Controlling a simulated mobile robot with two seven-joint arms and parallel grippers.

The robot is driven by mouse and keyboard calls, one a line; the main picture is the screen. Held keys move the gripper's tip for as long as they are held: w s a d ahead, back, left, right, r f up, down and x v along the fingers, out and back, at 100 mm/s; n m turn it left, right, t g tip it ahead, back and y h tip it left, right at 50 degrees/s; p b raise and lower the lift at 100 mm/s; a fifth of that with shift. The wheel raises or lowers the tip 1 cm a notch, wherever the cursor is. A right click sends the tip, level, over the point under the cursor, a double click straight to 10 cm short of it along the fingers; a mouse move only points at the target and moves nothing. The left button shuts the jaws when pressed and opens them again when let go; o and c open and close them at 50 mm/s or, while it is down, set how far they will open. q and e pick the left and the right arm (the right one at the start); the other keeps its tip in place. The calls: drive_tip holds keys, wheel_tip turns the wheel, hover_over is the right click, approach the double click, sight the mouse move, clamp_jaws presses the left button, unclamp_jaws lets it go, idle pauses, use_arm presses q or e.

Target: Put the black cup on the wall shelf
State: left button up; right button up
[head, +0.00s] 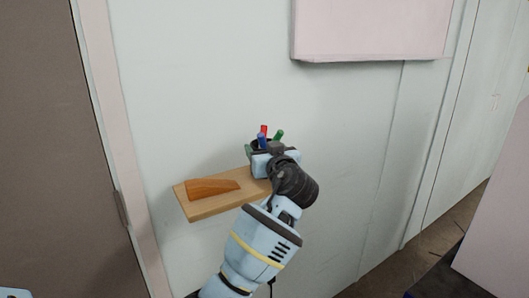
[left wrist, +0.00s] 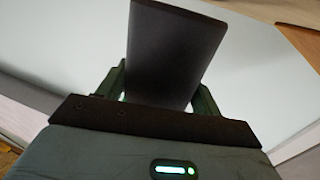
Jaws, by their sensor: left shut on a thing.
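The black cup (left wrist: 172,55) fills the middle of the left wrist view, between the two fingers of my left gripper (left wrist: 163,88). In the head view my left gripper (head: 264,151) is shut on the cup, at the right end of the wooden wall shelf (head: 225,206). Red, blue and green pens stick up out of the cup, which looks roughly upright. The gripper and wrist hide most of the cup and the shelf's right end. I cannot tell whether the cup's base touches the shelf. My right gripper is not in view.
An orange-brown wooden wedge (head: 212,187) lies on the left part of the shelf. A pale panel (head: 372,28) is on the wall above right. A brown door (head: 50,150) with a pale frame stands at left. The wall around the shelf is bare.

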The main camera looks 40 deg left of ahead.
use_arm(q)
drive_tip(key=shift+f, duration=0.45)
drive_tip(key=shift+f, duration=0.15)
drive_tip(key=o, duration=1)
drive_tip(key=shift+o, duration=0.2)
drive_tip(key=shift+r, duration=0.2)
drive_tip(key=b+v, duration=0.1)
drive_tip(key=v, duration=1.1)
